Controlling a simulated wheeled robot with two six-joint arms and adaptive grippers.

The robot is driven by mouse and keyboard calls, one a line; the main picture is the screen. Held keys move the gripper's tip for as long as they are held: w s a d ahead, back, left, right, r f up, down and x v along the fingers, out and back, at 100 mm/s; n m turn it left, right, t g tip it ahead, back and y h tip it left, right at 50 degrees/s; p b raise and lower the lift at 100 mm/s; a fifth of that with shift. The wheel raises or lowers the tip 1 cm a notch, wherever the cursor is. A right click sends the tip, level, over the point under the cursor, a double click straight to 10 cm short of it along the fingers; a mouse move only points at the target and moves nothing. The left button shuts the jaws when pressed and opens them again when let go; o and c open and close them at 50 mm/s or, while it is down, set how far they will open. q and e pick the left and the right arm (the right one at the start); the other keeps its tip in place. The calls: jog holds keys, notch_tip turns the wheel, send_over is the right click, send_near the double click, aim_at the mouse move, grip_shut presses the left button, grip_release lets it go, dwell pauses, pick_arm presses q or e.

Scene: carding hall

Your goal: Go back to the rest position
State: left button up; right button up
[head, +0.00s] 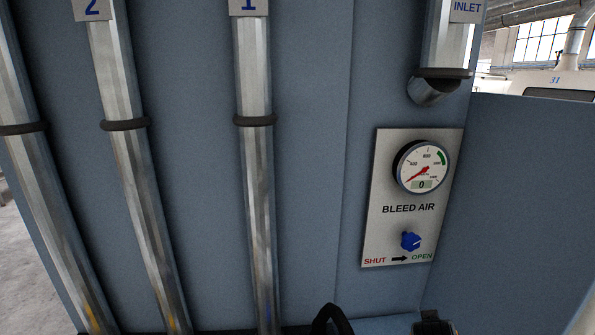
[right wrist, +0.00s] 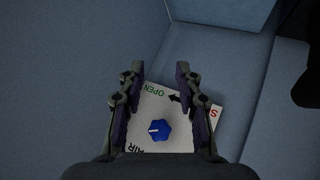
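A metal plate (head: 376,227) marked BLEED AIR is fixed to the blue-grey machine front. It carries a round gauge (head: 421,166), whose display reads 0, and a blue knob (head: 411,241) above the words SHUT and OPEN. In the right wrist view, my right gripper (right wrist: 157,72) is open and empty. The knob (right wrist: 161,130) with its white mark shows beyond the gripper, apart from the fingers. Dark parts at the bottom edge of the head view are too cut off to name. My left gripper is not in view.
Several metal pipes run down the machine front; pipe 2 (head: 128,165) and pipe 1 (head: 254,165) bear number labels. The INLET pipe (head: 445,45) ends above the plate. A blue-grey side panel (head: 525,190) stands at the right. A bit of grey floor (head: 30,250) shows at left.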

jog(key=s+a+f+n+g+y, duration=0.1)
jog(key=s+a+f+y, duration=0.2)
jog(key=s, duration=0.4)
jog(key=s+a+f+g, duration=0.2)
jog(key=s+f, duration=0.3)
jog(key=s, duration=0.1)
jog(key=s+a+f+n+g+y, duration=0.1)
jog(key=s+a+f+y, duration=0.2)
jog(key=s, duration=0.4)
jog(key=d+f+g+h+b, duration=0.1)
jog(key=d+f+b, duration=0.15)
jog(key=f, duration=1.35)
jog(key=d+f+b, duration=0.1)
jog(key=f+b, duration=0.3)
jog(key=f, duration=1.2)
pick_arm(q)
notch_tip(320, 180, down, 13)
jog(key=b, duration=0.6)
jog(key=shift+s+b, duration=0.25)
jog(key=shift+b, duration=0.05)
pick_arm(e)
jog(key=s+f+g, duration=0.1)
jog(key=s+f, duration=1.9)
jog(key=f, duration=0.4)
jog(key=shift+s+d+f, duration=0.15)
jog(key=shift+d+f, duration=0.2)
jog(key=shift+d, duration=0.05)
